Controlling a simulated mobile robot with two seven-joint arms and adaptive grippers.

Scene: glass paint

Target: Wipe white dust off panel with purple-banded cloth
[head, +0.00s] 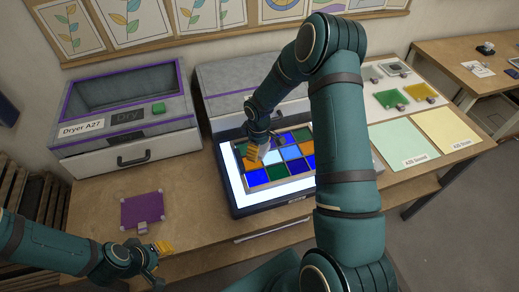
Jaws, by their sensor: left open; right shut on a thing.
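The panel (291,151) is a grid of blue, green, orange and pale glass squares, lying on a lit white board (233,178) in the middle of the bench. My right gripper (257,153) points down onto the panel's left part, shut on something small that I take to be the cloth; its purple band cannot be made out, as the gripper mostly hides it. White dust cannot be told apart from the pale squares. My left gripper (161,249) is open and empty over the bench's front left edge, below a flat purple pad (142,211).
A grey dryer (123,112) with purple trim and a drawer stands at the back left. Glass samples (389,98) and green and yellow sheets (403,143) lie on the right. Bare wood lies around the purple pad.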

